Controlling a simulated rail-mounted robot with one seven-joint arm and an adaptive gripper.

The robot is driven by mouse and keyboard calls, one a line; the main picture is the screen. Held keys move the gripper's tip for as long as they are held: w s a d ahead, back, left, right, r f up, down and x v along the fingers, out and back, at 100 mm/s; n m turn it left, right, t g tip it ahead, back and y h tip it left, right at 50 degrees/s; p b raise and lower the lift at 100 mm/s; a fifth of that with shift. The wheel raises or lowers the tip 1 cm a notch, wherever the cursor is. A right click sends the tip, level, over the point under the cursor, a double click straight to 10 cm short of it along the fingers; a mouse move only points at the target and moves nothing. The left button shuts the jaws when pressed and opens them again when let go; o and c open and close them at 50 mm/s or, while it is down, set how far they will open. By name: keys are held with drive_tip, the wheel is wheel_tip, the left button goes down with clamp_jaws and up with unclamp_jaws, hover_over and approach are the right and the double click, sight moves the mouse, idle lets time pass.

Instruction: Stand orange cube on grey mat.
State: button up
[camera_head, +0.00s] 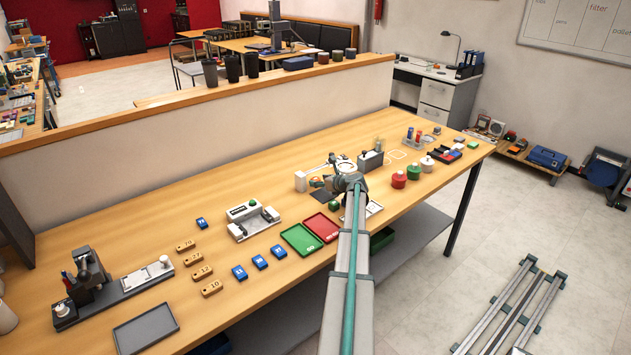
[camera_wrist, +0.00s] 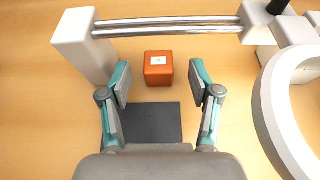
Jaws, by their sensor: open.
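The orange cube (camera_wrist: 158,68) with a small white label on top sits on the wooden table in the wrist view. The dark grey mat (camera_wrist: 152,122) lies flat just below it in that view, with a narrow strip of bare table between them. My gripper (camera_wrist: 159,80) is open and empty.
A white post (camera_wrist: 84,45) and metal rods run close beyond the cube. A large white ring (camera_wrist: 272,110) stands to the right. In the head view, green (camera_head: 301,239) and red (camera_head: 321,227) trays lie left of my arm, and red and green containers (camera_head: 399,179) stand right.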

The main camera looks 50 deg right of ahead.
sight(318, 180)
drive_tip(key=x, duration=0.3)
drive_tip(key=shift+w+p, duration=0.1)
drive_tip(key=shift+p, duration=0.3)
drive_tip(key=c, duration=1)
drive_tip(key=shift+r, duration=0.15)
